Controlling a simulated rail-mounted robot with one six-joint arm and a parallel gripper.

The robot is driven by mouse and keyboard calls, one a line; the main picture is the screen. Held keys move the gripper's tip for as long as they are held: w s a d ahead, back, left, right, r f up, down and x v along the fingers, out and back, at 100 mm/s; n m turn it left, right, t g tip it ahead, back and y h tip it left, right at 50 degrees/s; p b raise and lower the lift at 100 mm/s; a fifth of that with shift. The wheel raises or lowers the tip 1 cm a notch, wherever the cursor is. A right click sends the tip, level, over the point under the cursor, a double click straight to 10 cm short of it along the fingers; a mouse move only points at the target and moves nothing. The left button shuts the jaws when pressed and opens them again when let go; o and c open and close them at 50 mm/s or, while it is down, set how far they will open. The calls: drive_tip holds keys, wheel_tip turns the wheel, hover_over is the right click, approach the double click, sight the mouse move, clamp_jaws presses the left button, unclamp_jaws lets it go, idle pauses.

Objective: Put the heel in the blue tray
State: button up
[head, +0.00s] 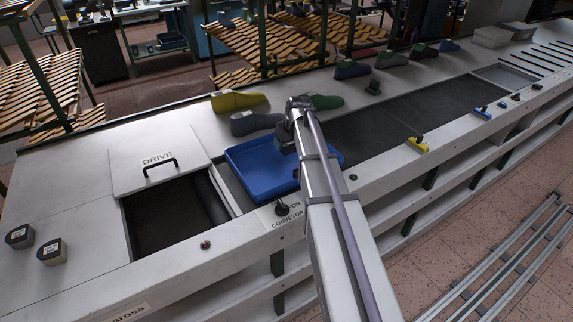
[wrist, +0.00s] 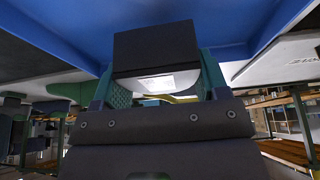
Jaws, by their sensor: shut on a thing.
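The blue tray (head: 240,158) sits in the conveyor bed right of the DRIVE hatch; my arm hides part of it. It also fills the top of the wrist view (wrist: 245,25). My gripper (head: 285,140) is over the tray. In the wrist view its green fingers (wrist: 160,82) are shut on the heel (wrist: 155,48), a dark block with a pale lower face. The heel appears held up by the fingers; I cannot tell how far it is from the tray floor.
Two dark heel-like blocks (head: 53,251) stand at the bench's left end. A yellow last (head: 240,101), a grey last (head: 254,123) and a green last (head: 325,102) lie behind the tray. An open dark pit (head: 170,220) lies left. The dark belt (head: 440,112) right is largely clear.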

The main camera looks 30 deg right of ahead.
sight(286, 165)
wheel_tip(286, 165, down, 8)
drive_tip(key=b, duration=0.6)
drive_tip(key=shift+f+b, duration=0.25)
drive_tip(key=shift+b, duration=0.1)
drive_tip(key=shift+r, duration=0.2)
drive_tip(key=shift+f, duration=0.15)
drive_tip(key=o, duration=1)
drive_tip(key=shift+c, duration=0.2)
